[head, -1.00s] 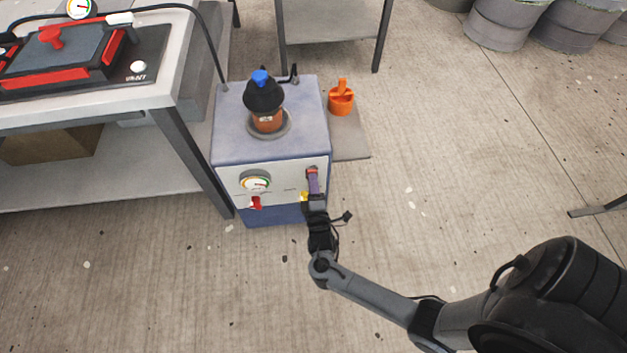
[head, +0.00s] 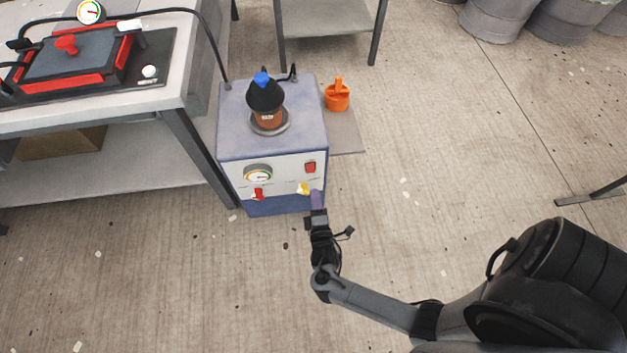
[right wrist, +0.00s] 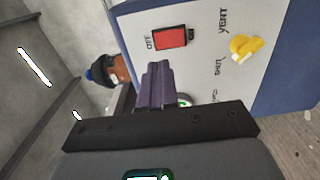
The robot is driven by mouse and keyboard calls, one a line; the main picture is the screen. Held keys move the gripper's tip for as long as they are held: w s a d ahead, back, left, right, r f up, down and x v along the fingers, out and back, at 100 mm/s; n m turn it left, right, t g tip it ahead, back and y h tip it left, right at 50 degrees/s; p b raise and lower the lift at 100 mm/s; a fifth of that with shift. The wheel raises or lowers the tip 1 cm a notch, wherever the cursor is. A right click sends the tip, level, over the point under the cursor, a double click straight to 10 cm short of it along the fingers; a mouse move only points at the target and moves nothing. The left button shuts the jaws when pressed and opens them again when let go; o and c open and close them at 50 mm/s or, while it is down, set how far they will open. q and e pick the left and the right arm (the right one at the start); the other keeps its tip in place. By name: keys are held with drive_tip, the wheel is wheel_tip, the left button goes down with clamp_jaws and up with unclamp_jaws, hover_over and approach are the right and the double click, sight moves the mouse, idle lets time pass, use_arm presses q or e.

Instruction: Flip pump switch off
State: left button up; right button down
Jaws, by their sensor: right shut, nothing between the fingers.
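The pump unit (head: 272,146) is a blue-grey box with a pale front panel on the floor beside the table. Its red rocker switch (head: 310,167) sits at the upper right of the panel. In the right wrist view the red switch (right wrist: 171,38) lies between the words OFF and ON; which side is pressed I cannot tell. My right gripper (head: 317,196) is shut and empty, with purple fingers, below the switch at the panel's lower right. In the right wrist view its fingertips (right wrist: 155,68) appear just short of the switch. My left gripper is not in view.
The panel also carries a gauge (head: 258,174), a red lever (head: 258,194) and a yellow vent knob (head: 303,188). A brown jar (head: 269,119) stands on top. An orange cup (head: 337,97) is to the right. A table (head: 190,85) holds a red-framed mould.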

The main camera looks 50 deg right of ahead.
drive_tip(key=v, duration=0.2)
drive_tip(key=r+p+v, duration=0.1)
drive_tip(key=v, duration=0.2)
drive_tip(key=shift+a+p, duration=0.1)
drive_tip(key=shift+p, duration=0.2)
drive_tip(key=shift+s, duration=0.1)
